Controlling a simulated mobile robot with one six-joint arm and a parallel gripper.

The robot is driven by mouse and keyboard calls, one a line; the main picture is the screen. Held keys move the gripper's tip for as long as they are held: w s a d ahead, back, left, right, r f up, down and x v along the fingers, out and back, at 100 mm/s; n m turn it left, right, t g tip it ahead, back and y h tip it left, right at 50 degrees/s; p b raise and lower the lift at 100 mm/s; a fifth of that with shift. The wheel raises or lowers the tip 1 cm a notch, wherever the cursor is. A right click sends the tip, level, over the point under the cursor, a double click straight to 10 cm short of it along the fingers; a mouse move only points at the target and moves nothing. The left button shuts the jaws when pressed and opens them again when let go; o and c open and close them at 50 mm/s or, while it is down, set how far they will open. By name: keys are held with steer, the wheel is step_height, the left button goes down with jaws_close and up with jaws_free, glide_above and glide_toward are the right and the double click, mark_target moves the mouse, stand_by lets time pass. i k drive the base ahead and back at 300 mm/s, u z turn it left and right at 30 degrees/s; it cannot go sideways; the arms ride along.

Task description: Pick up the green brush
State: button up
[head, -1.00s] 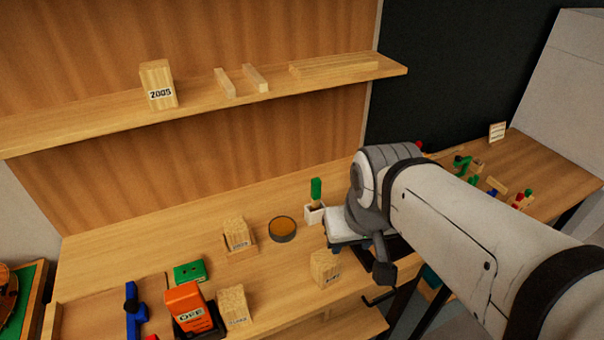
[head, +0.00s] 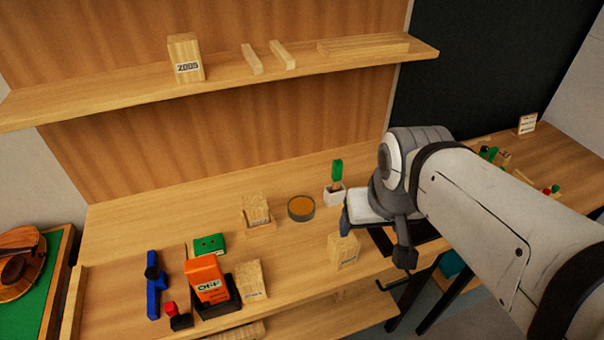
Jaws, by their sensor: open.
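The green brush (head: 337,168) stands upright in a small white holder (head: 334,195) toward the back of the bench. Its green end points up, and its lower part is hidden in the holder. My arm reaches in from the right, and its grey joint is just right of the brush in the picture. Nothing is seen touching the brush.
A round tin (head: 301,208) is left of the holder. Wooden blocks (head: 343,251), an orange box (head: 206,279) and a blue clamp (head: 153,285) stand nearer. A shelf (head: 120,101) runs above the bench.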

mark_target(337, 167)
steer(key=u, duration=1.8)
steer(key=k, duration=0.95)
steer(key=z, duration=1.2)
steer(key=i, duration=1)
steer(key=z, duration=0.1)
